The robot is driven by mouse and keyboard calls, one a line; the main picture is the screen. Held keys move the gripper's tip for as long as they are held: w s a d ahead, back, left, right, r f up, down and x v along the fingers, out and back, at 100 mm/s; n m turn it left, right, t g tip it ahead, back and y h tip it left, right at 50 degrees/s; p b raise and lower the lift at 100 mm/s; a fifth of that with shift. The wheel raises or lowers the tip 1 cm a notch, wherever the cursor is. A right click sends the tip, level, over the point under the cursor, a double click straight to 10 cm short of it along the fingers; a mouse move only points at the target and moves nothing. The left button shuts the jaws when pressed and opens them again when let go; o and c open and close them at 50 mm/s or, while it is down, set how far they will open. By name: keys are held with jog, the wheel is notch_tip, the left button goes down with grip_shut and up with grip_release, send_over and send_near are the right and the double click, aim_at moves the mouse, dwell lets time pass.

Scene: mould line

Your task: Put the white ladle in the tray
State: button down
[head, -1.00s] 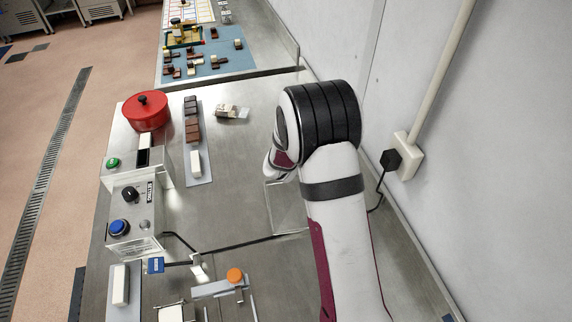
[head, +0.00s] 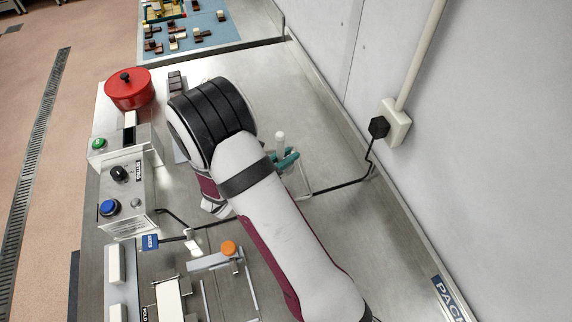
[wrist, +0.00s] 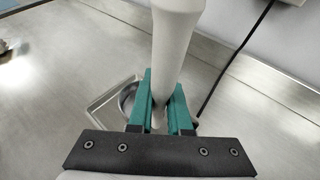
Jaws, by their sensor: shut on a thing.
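My gripper (wrist: 160,105) has teal fingers and is shut on the handle of the white ladle (wrist: 175,45). The handle stands up between the fingers and beyond them in the wrist view. In the head view the teal fingers (head: 287,159) show just right of my arm, with the ladle's white tip (head: 280,136) above them. A shallow metal tray (wrist: 97,112) lies beyond and below the fingers in the wrist view. A round grey shape shows inside it, partly hidden by the left finger. I cannot tell whether this is the ladle's bowl.
A red pot (head: 129,92) stands at the back left of the steel bench. A control box (head: 125,180) with knobs and buttons is at the left. A black cable (head: 345,185) runs to a wall socket (head: 396,122). The bench at the back right is clear.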

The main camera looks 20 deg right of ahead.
notch_tip(320, 180, down, 4)
jog(key=shift+w+a+f, duration=0.1)
jog(key=c, duration=0.8)
grip_release()
jog(key=shift+f, duration=0.1)
jog(key=shift+c, duration=0.2)
